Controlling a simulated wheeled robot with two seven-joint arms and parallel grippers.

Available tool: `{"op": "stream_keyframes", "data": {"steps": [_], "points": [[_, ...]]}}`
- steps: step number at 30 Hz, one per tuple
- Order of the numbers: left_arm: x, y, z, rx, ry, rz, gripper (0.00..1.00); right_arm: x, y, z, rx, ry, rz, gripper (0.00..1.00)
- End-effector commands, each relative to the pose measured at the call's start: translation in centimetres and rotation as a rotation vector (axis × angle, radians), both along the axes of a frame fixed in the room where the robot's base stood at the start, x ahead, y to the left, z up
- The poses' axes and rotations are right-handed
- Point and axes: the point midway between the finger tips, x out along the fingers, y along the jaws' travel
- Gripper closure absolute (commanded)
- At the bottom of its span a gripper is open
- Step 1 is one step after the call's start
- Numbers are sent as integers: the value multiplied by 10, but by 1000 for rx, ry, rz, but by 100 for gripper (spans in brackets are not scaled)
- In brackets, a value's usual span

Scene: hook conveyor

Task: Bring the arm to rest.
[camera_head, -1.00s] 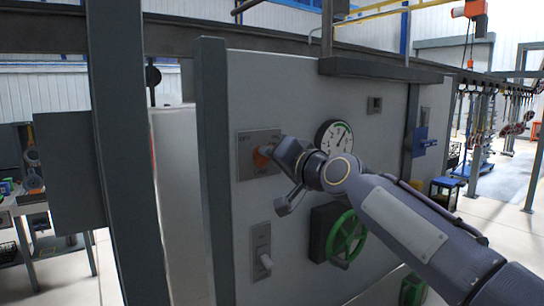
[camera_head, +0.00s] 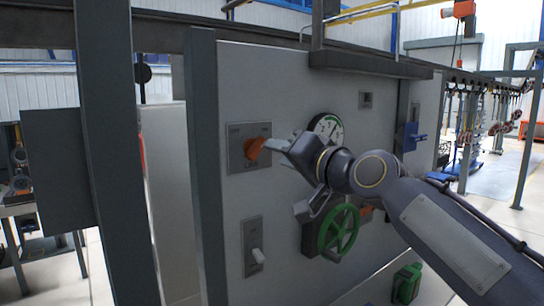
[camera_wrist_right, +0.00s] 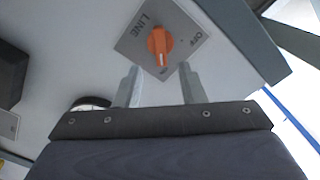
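My right gripper (camera_head: 278,146) is in front of the grey control panel, just right of the orange rotary knob (camera_head: 255,149). In the right wrist view the gripper (camera_wrist_right: 157,74) has its two fingers well apart with nothing between them. The orange knob (camera_wrist_right: 160,42) sits beyond the fingertips, apart from them, on a plate marked LINE and OFF. Its pale mark points toward the label nearest the gripper, which seems to read ON. My right arm reaches in from the lower right. My left gripper is not in view.
A gauge (camera_head: 327,129) is partly behind my right wrist. A green handwheel (camera_head: 339,231) is below it, and a lever switch (camera_head: 254,248) is lower left. A grey post (camera_head: 118,150) stands left of the panel. Open floor shows at the right.

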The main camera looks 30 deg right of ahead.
Motion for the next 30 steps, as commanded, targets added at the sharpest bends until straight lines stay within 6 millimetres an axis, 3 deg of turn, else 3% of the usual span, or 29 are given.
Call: {"op": "stream_keyframes", "data": {"steps": [20,23,25,30], "points": [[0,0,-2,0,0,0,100,-8,1,-4,-4,10,3,64],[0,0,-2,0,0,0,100,-14,8,-26,-27,60,22,64],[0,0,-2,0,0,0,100,-22,19,-57,-59,133,51,64],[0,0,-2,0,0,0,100,-65,54,-168,-170,381,165,64]]}}
